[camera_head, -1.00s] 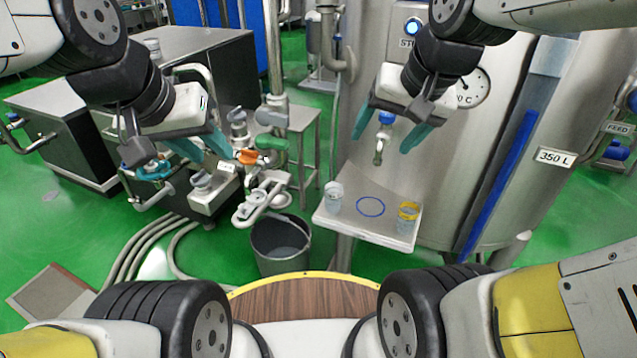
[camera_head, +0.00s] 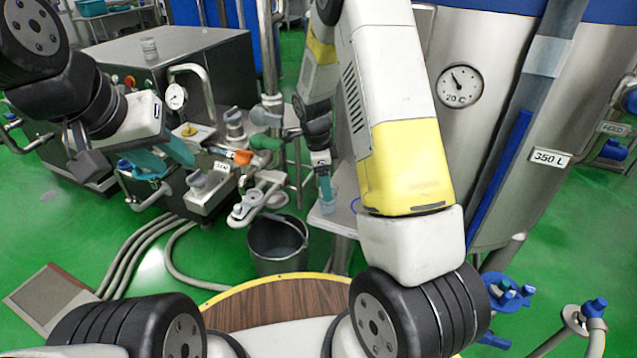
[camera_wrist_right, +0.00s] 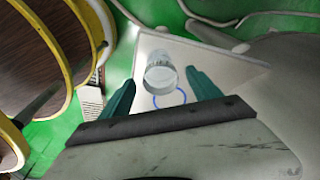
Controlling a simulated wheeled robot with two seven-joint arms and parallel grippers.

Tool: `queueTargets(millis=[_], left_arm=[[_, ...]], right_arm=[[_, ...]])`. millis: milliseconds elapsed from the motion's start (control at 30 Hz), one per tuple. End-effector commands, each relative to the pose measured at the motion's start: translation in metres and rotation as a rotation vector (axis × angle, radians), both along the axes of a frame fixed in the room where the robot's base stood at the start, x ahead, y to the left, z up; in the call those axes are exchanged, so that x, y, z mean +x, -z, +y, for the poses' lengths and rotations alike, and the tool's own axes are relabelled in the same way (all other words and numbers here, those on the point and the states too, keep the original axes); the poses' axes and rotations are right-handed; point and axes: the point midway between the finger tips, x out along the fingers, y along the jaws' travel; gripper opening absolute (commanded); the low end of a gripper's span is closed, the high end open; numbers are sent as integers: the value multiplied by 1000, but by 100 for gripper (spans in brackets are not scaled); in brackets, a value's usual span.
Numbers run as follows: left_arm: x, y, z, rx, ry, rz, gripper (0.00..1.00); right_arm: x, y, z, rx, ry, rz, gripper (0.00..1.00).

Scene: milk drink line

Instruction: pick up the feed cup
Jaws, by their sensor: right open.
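A clear cup with a pale rim (camera_wrist_right: 161,74) stands on the small white shelf (camera_wrist_right: 215,68). In the right wrist view it lies between the teal fingertips of my right gripper (camera_wrist_right: 160,77), with a gap on both sides. The gripper is open. In the head view my right gripper (camera_head: 325,180) points down at the cup (camera_head: 328,205) near the shelf's left end. I cannot tell whether this is the feed cup. The yellow-banded cup seen earlier is hidden behind my right arm. My left gripper (camera_head: 178,166) is open and empty over the machinery at left.
A blue ring (camera_wrist_right: 172,97) is marked on the shelf beside the cup. A grey bucket (camera_head: 277,245) stands on the floor below. A steel tank (camera_head: 490,130) with a dial is close behind the shelf. Pipes and valves (camera_head: 240,165) stand at left.

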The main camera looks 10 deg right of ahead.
Motion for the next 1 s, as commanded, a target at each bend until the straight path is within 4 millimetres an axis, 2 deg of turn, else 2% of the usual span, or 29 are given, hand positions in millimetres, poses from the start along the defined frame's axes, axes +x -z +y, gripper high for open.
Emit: queueTargets(millis=[500,600,833,1000], left_arm=[[0,0,0,0,0,0,36],[0,0,0,0,0,0,36],[0,0,0,0,0,0,36],[0,0,0,0,0,0,36]], right_arm=[[-1,67,-7,0,3,4,72],[-1,74,-8,0,2,2,72],[-1,74,-8,1,2,1,72],[-1,74,-8,1,2,1,39]])
